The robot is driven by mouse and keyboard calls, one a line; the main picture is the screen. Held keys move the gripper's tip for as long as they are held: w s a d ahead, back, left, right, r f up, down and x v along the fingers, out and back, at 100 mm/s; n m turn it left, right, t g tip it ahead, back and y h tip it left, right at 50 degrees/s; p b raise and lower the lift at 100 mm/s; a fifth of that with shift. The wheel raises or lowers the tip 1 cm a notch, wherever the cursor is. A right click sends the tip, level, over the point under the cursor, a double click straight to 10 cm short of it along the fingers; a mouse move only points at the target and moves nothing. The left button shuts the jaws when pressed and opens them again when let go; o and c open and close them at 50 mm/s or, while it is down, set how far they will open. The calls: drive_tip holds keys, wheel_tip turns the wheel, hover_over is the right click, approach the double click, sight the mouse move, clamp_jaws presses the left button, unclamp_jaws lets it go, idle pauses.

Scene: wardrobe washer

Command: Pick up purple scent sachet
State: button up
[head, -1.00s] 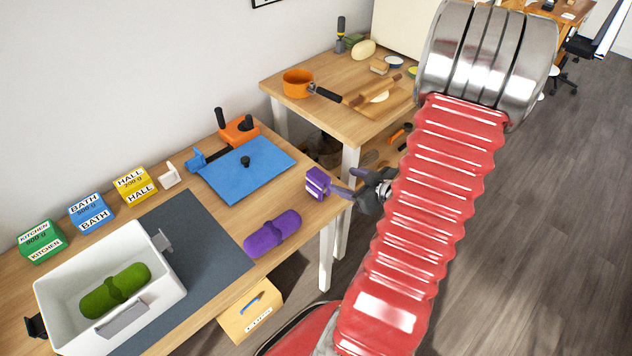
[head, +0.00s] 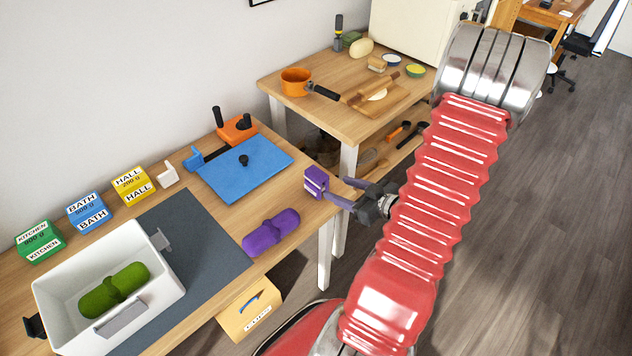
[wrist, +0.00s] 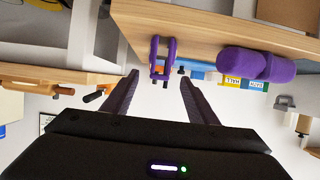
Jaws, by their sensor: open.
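Two purple things lie on the near table, and I cannot tell for certain which is the scent sachet. One is a soft-looking purple roll, pinched in the middle (head: 271,232), near the table's front edge. The other is a small, blocky purple piece with a slot (head: 316,182) at the table's right end. My gripper (head: 337,189) is open and empty, its fingertips just right of the blocky piece. In the wrist view, the blocky piece (wrist: 161,57) shows ahead between the fingertips (wrist: 160,79), and the roll (wrist: 256,64) lies to the right, outside them.
A white bin (head: 160,295) holds a green roll (head: 114,290) on a dark mat (head: 210,245). A blue board (head: 243,170) lies behind the purple things. Labelled green, blue and yellow boxes line the wall. A second table (head: 330,118) holds an orange pan (head: 295,82).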

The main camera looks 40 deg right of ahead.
sight(328, 184)
drive_tip(key=shift+x, duration=3.05)
drive_tip(key=shift+x, duration=2.55)
drive_tip(key=shift+f, duration=0.15)
drive_tip(key=c, duration=1.1)
drive_tip(key=shift+r, duration=5)
